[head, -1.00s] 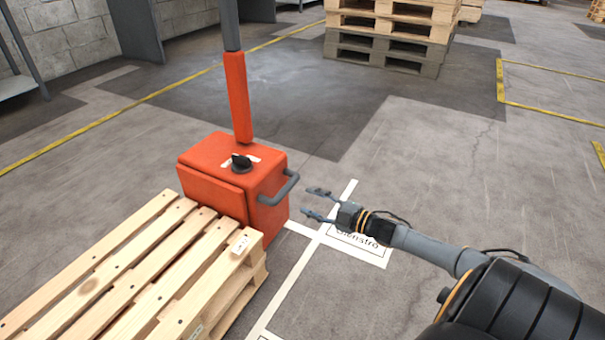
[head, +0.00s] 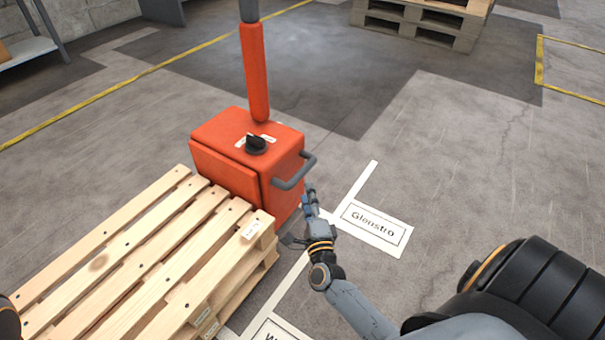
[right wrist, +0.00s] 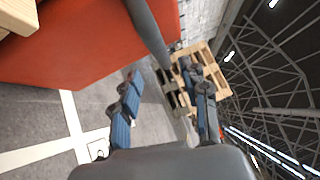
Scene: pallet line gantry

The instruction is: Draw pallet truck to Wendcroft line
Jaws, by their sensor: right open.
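The orange pallet truck (head: 235,160) stands at centre left in the head view, with an upright orange and grey mast. Its grey bar handle (head: 294,178) sticks out from the right side of the body. A wooden pallet (head: 140,260) lies against the truck's near side. My right gripper (head: 298,213) is open and empty, just below and to the right of the handle. In the right wrist view, the grey handle (right wrist: 148,32) crosses above and between the open fingers, apart from them as far as I can tell. My left gripper is out of view.
A white floor label reading "Glenstro" (head: 374,228) lies right of the truck. Another label (head: 277,331), starting with W, is cut off at the bottom edge. Stacked pallets (head: 425,22) stand at the back. Grey floor on the right is clear, up to yellow lines (head: 540,62).

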